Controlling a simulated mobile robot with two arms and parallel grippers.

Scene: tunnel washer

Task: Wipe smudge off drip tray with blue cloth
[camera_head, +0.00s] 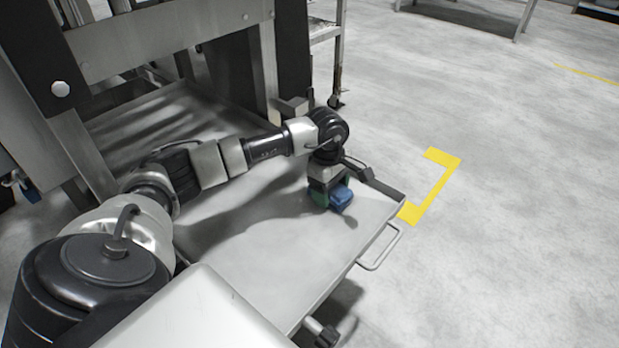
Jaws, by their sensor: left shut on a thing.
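The drip tray (270,261) is a flat grey metal tray with a low rim, pulled out in front of the machine. My left arm reaches across it from the left. My left gripper (331,198) points down near the tray's right end and is shut on the blue cloth (342,196). The cloth is bunched at the fingertips, low over the tray; I cannot tell whether it touches the surface. No smudge can be told apart from the arm's shadows on the tray. My right gripper is not in view.
The machine's steel frame (165,38) and dark posts stand behind the tray at upper left. A wire handle (380,248) sticks out from the tray's front right edge. A yellow floor marking (434,187) lies to the right.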

